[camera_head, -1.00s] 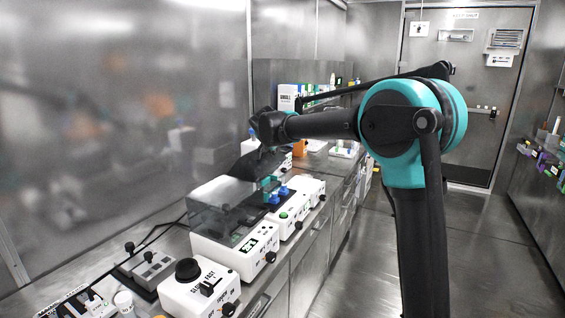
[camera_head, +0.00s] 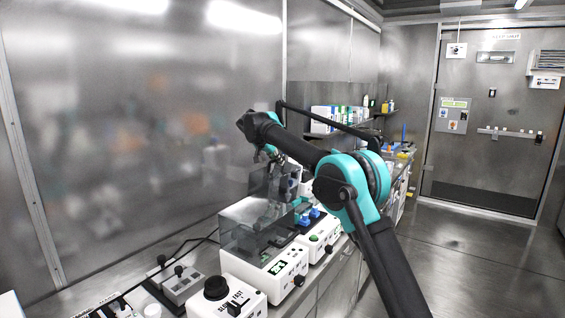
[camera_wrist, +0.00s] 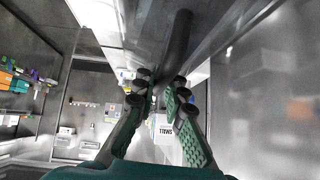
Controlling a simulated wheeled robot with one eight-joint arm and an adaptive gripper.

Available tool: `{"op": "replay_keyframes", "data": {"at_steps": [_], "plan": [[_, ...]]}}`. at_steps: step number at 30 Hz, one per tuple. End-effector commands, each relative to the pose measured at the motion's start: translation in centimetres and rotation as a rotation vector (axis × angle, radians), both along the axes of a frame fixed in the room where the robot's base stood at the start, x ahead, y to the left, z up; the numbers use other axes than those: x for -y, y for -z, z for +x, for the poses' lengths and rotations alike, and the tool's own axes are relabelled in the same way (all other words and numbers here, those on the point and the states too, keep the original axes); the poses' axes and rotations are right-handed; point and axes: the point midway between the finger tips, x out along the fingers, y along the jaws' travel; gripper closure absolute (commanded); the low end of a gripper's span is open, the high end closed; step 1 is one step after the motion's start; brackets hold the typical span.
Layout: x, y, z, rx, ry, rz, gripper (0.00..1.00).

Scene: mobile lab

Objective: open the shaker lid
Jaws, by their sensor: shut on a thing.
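The shaker (camera_head: 262,262) is a white box with a green display, on the bench left of my arm in the head view. Its clear grey lid (camera_head: 262,181) appears tilted up above the shaker, though reflections blur its edges. My gripper (camera_head: 275,155) is at the upper part of the lid, partly hidden by my wrist. In the wrist view my green-padded fingers (camera_wrist: 165,98) are closed around the end of a dark bar (camera_wrist: 179,42), which seems to be the lid's handle. A grey panel (camera_wrist: 225,22) lies behind the bar.
A white device with a black knob (camera_head: 240,300) stands in front of the shaker, and one with a green button (camera_head: 318,245) and blue parts stands behind it. A metal wall (camera_head: 130,150) rises close on the left. Open floor (camera_head: 470,260) lies on the right.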

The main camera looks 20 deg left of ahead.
Motion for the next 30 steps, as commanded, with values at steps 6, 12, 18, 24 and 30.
{"op": "replay_keyframes", "data": {"at_steps": [6,12,18,24,30], "plan": [[-0.65,0.16,0.18,-0.001,0.001,0.003,1.0],[-0.74,0.16,0.23,-0.001,0.001,0.003,1.0],[-0.73,0.16,0.23,-0.001,0.001,0.003,1.0],[-0.7,0.13,0.24,-0.001,0.001,0.003,0.68],[-0.69,0.1,0.25,0.0,0.001,0.002,0.68]]}}
